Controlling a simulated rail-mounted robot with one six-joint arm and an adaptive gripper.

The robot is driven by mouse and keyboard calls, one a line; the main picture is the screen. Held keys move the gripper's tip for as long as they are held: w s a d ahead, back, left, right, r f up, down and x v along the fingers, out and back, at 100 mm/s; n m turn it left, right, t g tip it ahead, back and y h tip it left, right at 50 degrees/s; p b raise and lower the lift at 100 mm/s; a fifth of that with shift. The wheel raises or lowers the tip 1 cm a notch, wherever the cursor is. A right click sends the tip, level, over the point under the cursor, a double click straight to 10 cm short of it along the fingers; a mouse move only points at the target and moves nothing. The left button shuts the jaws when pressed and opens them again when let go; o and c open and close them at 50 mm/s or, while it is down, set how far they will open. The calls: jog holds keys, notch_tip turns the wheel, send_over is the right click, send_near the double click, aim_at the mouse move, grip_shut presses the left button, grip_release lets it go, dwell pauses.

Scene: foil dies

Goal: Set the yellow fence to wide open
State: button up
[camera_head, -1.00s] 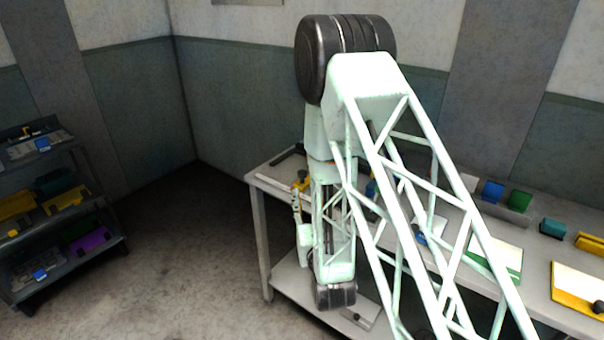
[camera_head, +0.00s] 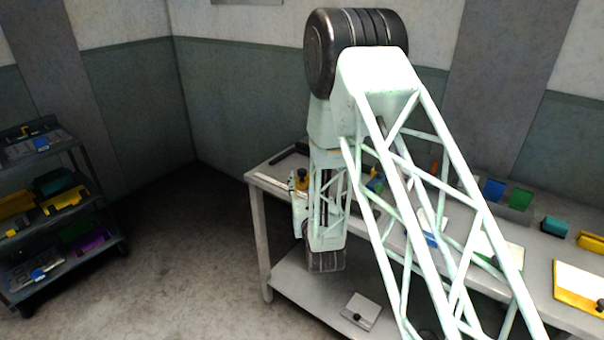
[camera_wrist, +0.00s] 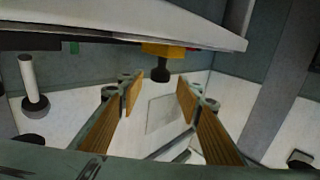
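A small yellow part (camera_head: 302,179) with a dark knob shows at the left end of the workbench, beside a long pale bar and partly behind my arm. I take it for the yellow fence, but cannot make out its setting. In the wrist view a yellow block (camera_wrist: 163,50) with a black knob (camera_wrist: 161,70) shows at the edge of a broad pale slab (camera_wrist: 130,22). My gripper (camera_wrist: 159,92) is open and empty, its two tan-padded fingers apart. In the picture the knob lies just above the gap between the fingertips, not between the pads. In the head view my arm hides the gripper.
The workbench (camera_head: 270,181) holds a blue block (camera_head: 494,190), a green block (camera_head: 520,199) and a yellow-edged plate (camera_head: 580,283) to the right. A small knobbed plate (camera_head: 361,310) lies on its lower shelf. A dark shelf cart (camera_head: 70,250) stands left, with open floor between.

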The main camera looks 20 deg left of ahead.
aim_at(303, 174)
jog(key=shift+b+x, duration=0.3)
jog(key=shift+x, duration=1.85)
